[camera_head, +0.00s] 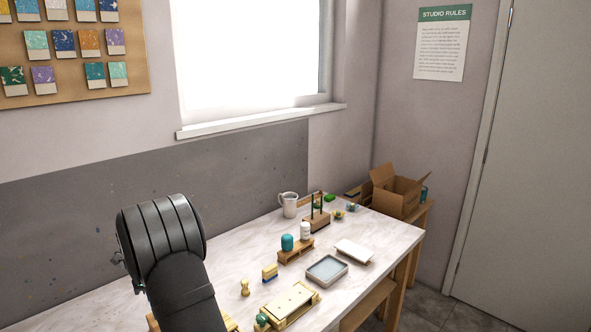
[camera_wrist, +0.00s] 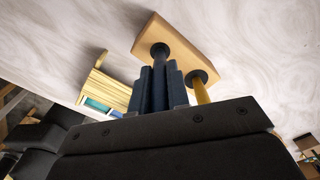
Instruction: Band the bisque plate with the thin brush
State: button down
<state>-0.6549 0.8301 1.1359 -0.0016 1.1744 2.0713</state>
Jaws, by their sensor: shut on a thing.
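In the wrist view my gripper (camera_wrist: 160,75) is shut on a slim dark upright handle, which seems to be a brush (camera_wrist: 160,55). Its lower end meets a dark ring in a light wooden block (camera_wrist: 149,32). A second handle, yellow (camera_wrist: 201,92), stands in the same block, to the right of my fingers. I cannot tell which is the thin brush, as no bristles show. In the head view my arm hides the gripper. A flat white square piece (camera_head: 354,251) lies on the table at right; I cannot tell whether it is the bisque plate.
The marble-topped table (camera_head: 215,262) also holds a grey tray of liquid (camera_head: 327,269), a wooden rack with a teal jar (camera_head: 287,243) and a white bottle (camera_head: 305,231), a mug (camera_head: 289,204), and a low wooden frame (camera_head: 290,303). A cardboard box (camera_head: 392,190) stands beyond.

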jog(key=shift+r, duration=5.8)
jog(key=s+d+f+n+t, duration=0.1)
jog(key=s+d+f+n, duration=0.1)
jog(key=s+d+n, duration=0.4)
jog(key=s+d+f+n+y, duration=0.1)
jog(key=s+d+f+n, duration=0.2)
jog(key=s+d+n, duration=0.4)
jog(key=s+n, duration=0.1)
jog(key=s, duration=0.3)
jog(key=shift+s+d+t, duration=0.3)
jog(key=shift+s+t, duration=0.05)
jog(key=shift+t, duration=0.05)
notch_tip(320, 180, down, 6)
